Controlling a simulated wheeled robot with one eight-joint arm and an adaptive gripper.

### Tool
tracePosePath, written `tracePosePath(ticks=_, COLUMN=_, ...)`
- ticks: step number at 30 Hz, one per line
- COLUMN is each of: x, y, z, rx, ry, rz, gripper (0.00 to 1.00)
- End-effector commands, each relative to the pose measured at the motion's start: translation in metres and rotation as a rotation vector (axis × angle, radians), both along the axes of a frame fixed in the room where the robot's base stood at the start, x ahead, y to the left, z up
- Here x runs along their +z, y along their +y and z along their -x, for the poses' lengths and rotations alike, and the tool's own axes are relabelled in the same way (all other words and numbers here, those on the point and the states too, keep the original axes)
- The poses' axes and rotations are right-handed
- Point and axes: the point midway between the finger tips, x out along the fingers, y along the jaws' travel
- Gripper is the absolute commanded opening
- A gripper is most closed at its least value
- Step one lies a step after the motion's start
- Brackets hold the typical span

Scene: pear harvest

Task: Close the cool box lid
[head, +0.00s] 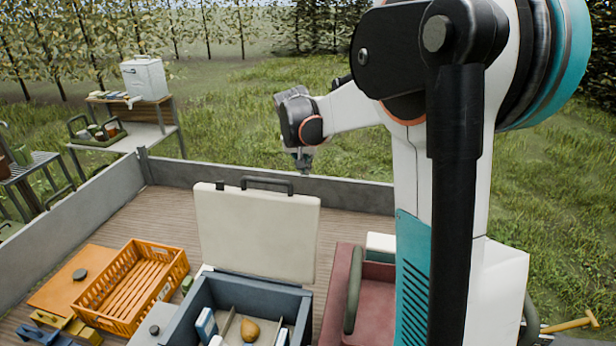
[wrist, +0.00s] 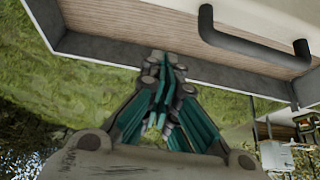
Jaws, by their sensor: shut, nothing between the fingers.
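The cool box (head: 262,284) is blue-grey and stands on the trailer floor at the bottom centre of the head view. Its cream lid (head: 258,235) stands open, about upright, with a dark handle (head: 267,181) along its top edge. A pear (head: 250,331) and small cartons lie inside the box. My gripper (head: 303,168) points down beyond the lid, near the right end of its top edge. In the wrist view my gripper (wrist: 161,68) is shut and empty. The lid's handle (wrist: 250,50) shows there to the right, apart from the fingers.
An orange crate (head: 133,287) sits left of the box and a dark red container (head: 366,300) sits right of it. The trailer's low back wall (head: 350,190) runs behind the lid, close to my gripper. Shelves with a white dispenser (head: 144,78) stand outside at the left.

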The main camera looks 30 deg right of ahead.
Motion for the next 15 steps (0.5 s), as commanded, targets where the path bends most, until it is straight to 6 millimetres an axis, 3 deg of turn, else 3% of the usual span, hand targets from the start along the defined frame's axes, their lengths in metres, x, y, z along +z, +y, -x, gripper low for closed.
tracePosePath(ticks=5, x=-0.016, y=-0.007, z=-0.006, rx=-0.001, ry=0.000, rz=0.000, gripper=0.00)
tracePosePath(ticks=15, x=-0.069, y=-0.027, z=-0.027, rx=-0.001, ry=-0.001, rz=0.000, gripper=0.00)
